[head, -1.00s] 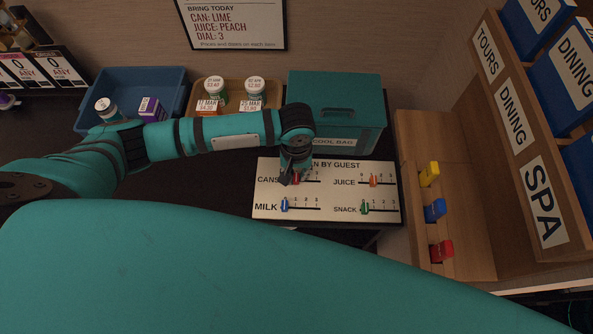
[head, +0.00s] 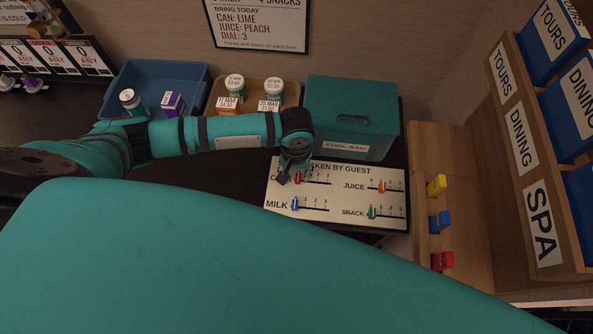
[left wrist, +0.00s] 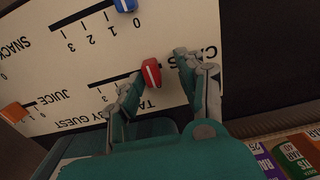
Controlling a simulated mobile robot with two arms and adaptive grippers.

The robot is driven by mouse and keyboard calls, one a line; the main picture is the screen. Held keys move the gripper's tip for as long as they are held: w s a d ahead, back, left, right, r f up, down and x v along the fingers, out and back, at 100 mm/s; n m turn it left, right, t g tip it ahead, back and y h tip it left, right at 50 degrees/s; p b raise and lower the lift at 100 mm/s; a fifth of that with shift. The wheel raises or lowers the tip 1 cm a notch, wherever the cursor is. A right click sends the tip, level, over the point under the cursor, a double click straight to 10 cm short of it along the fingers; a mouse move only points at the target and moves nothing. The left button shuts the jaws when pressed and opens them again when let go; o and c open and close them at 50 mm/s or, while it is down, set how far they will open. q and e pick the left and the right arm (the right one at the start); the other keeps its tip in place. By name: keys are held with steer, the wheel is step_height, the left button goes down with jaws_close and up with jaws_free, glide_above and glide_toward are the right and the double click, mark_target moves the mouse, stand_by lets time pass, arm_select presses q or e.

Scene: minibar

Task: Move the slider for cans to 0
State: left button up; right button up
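The red cans slider (head: 298,178) sits at the left, 0 end of its track on the white "Taken by guest" board (head: 335,200). My left gripper (head: 289,178) is over that end of the track and hides part of the "CANS" label. In the left wrist view, the red slider (left wrist: 151,73) stands between the two spread fingers of my left gripper (left wrist: 159,68). It looks close to the left finger; I cannot tell whether they touch. The 0 mark is hidden. My right gripper is out of view.
The blue milk slider (head: 295,204), green snack slider (head: 372,212) and orange juice slider (head: 382,187) share the board. A teal cool bag (head: 350,115) stands behind it. A wooden rack (head: 450,180) with coloured tabs is at the right.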

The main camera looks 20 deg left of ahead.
mark_target(296, 174)
arm_select(q)
steer(key=shift+d, duration=0.1)
steer(key=shift+w+r, duration=0.1)
steer(key=shift+r, duration=0.2)
step_height(296, 174, up, 11)
steer(key=shift+r, duration=0.2)
stand_by(0.4)
